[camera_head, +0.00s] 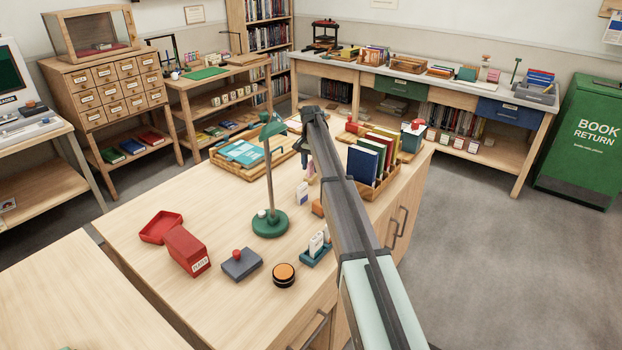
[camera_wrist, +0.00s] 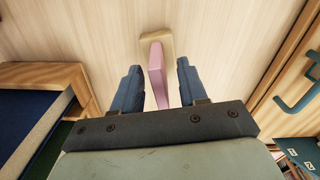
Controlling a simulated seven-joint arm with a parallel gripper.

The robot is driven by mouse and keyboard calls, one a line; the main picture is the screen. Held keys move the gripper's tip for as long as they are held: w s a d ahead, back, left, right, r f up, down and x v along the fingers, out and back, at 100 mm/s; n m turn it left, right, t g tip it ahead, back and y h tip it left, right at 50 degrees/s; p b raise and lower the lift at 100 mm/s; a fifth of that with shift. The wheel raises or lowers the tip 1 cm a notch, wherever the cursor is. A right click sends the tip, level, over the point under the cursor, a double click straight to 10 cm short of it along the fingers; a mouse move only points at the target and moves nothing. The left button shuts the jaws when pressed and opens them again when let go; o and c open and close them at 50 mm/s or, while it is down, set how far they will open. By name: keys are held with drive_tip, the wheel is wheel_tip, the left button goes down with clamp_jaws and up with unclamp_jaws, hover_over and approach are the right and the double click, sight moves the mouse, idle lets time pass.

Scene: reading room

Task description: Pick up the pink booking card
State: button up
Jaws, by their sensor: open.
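The pink booking card (camera_wrist: 157,72) stands upright in a small pale wooden holder (camera_wrist: 148,38) on the wooden counter. My gripper (camera_wrist: 157,82) is open, with one dark blue finger on each side of the card. I see a gap on both sides in the wrist view, so neither finger clearly touches it. The card's near end is hidden by the gripper's body. In the head view a bit of the pink card (camera_head: 311,170) shows below my gripper (camera_head: 304,152), mostly hidden by my arm.
A green lamp (camera_head: 270,222) stands close to the left. A wooden rack of books (camera_head: 376,192) stands to the right.

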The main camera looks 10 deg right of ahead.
drive_tip(key=shift+f, duration=0.5)
clamp_jaws()
